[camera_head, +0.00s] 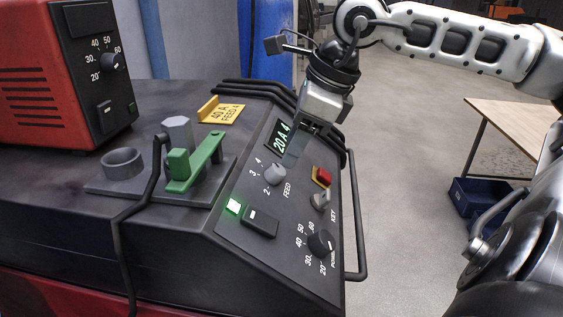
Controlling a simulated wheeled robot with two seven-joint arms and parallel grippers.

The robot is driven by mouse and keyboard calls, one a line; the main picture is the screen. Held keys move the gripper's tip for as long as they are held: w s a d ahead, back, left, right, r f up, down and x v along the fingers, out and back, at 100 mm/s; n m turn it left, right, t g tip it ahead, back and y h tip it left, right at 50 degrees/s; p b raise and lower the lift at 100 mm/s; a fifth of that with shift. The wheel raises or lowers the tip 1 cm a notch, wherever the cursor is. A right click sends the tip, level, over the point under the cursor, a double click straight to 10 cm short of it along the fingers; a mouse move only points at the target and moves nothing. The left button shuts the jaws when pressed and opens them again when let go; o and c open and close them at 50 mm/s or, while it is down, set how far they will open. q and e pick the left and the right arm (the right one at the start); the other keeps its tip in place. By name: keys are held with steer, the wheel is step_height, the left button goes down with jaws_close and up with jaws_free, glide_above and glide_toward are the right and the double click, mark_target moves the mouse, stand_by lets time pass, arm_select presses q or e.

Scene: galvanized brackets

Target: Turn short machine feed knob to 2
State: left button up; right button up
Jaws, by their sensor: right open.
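The short machine's sloped panel (255,218) faces me. Its grey feed knob (275,174) sits beside the word FEED, with the marks 2, 3 and 4 around its left side. Which mark the knob points at is too small to tell. My right gripper (300,148) reaches down from the upper right over the panel, just above and right of the feed knob. It is open and empty, apart from the knob, and its fingers overlap the display's edge. My left gripper is not in view.
A green clamp (193,163) and a red machine (70,75) stand left. A handrail (354,215) runs along the right edge.

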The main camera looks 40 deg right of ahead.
mark_target(280, 169)
steer(key=x, duration=0.5)
steer(key=shift+w+a+f, duration=0.1)
steer(key=shift+w+f, duration=0.1)
steer(key=shift+f, duration=0.1)
steer(key=c, duration=1)
